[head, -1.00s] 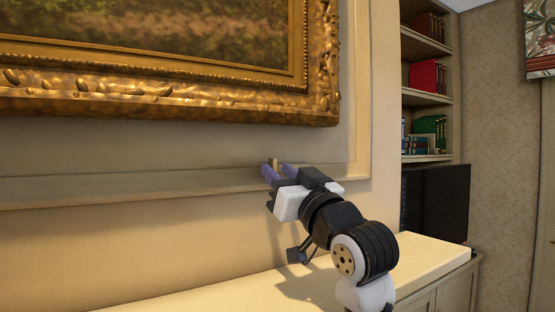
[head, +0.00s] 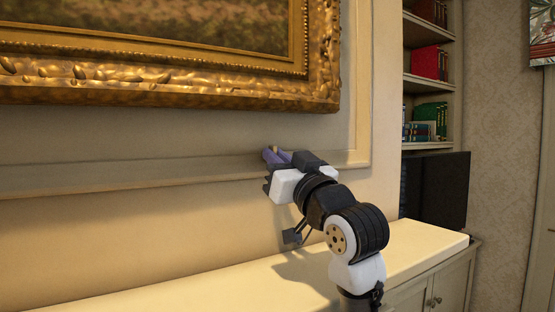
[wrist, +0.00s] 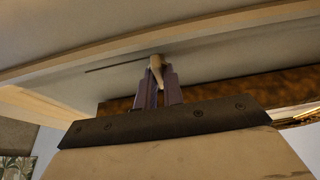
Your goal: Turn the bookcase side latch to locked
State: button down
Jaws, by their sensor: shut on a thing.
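The latch is a small pale tan lever on the wall panel's moulding below the gold-framed painting. In the wrist view the latch (wrist: 156,65) sticks out between my purple fingertips, tapering and slightly tilted. In the head view only a small tip of the latch (head: 274,149) shows above the fingers. My gripper (head: 277,156) reaches to the moulding and is shut on the latch. The gripper also shows in the wrist view (wrist: 159,86), with a finger on each side of the lever. The latch's base and any lock marking are hidden or too small to tell.
The gold picture frame (head: 180,88) hangs just above my gripper. A pale ledge (head: 425,248) runs below my arm. Bookshelves (head: 425,90) with books and a dark screen (head: 440,188) stand to the right. A thin dark slit (wrist: 115,67) lies beside the latch.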

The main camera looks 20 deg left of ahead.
jog(key=shift+n, duration=0.4)
jog(key=shift+d+r+n+g, duration=0.1)
jog(key=shift+n+g, duration=1.4)
jog(key=shift+n, duration=2.05)
jog(key=shift+a+f+n+g, duration=0.1)
jog(key=shift+n+g, duration=1.4)
jog(key=shift+n, duration=2)
jog(key=shift+d+r+n+g, duration=0.1)
jog(key=shift+n+g, duration=1.4)
jog(key=shift+n, duration=2.05)
jog(key=c, duration=1.5)
grip_release()
jog(key=b+v, duration=0.4)
jog(key=v, duration=0.9)
jog(key=shift+s+d+r+b, duration=0.1)
jog(key=shift+d+r+b, duration=0.1)
jog(key=shift+d+b, duration=0.15)
